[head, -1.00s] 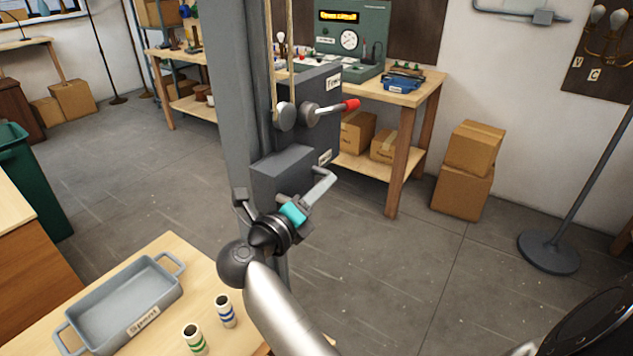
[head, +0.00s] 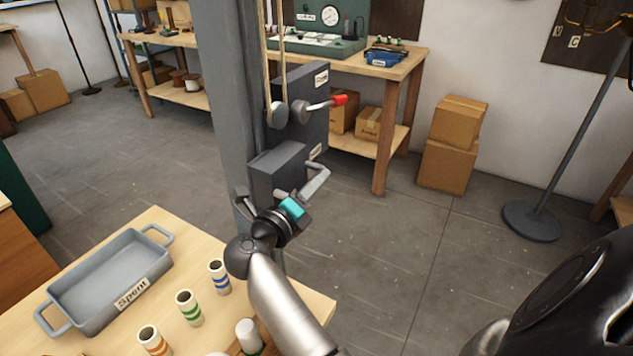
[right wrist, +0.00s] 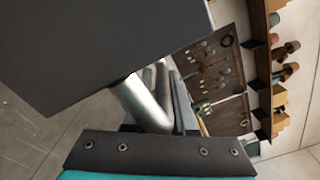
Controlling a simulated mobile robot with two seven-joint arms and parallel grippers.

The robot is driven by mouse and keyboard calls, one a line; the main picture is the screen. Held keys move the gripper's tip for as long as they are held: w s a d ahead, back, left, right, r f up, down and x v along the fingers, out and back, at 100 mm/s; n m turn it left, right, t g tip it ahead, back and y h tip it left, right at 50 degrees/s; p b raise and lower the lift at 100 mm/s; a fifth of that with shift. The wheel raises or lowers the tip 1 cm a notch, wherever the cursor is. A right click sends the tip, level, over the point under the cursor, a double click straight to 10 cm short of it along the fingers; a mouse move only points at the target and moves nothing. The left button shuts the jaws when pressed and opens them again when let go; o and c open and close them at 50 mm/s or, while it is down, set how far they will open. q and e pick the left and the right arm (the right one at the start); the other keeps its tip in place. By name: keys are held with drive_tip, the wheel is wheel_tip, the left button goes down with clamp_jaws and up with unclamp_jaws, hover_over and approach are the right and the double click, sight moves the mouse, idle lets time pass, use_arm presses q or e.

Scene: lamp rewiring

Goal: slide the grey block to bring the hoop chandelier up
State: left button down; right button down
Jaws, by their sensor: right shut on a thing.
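The grey block (head: 276,172) sits on the tall grey column (head: 222,95), below a dark grey box (head: 306,95) with a red-tipped lever. A pale metal handle (head: 318,178) sticks out from the block. My right gripper (head: 303,197), with a teal band, is shut on this handle. In the right wrist view the block (right wrist: 100,45) fills the upper left and the handle (right wrist: 146,105) runs down to the gripper. Ropes (head: 266,70) run up beside the column. My left gripper is not in view.
A wooden table (head: 318,310) in front holds a grey "Spent" tray (head: 110,275) and several striped tubes (head: 188,307). A workbench (head: 405,90), cardboard boxes (head: 447,165) and a stand with a round base (head: 530,221) are behind.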

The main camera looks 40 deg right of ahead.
drive_tip(key=c, duration=1.1)
unclamp_jaws()
drive_tip(key=shift+w+a+r, duration=0.15)
drive_tip(key=shift+w+a, duration=0.05)
drive_tip(key=shift+w, duration=0.1)
drive_tip(key=shift+c, duration=0.2)
drive_tip(key=o, duration=0.3)
drive_tip(key=shift+w, duration=0.15)
drive_tip(key=shift+o, duration=0.2)
drive_tip(key=shift+d, duration=0.1)
drive_tip(key=shift+s, duration=0.2)
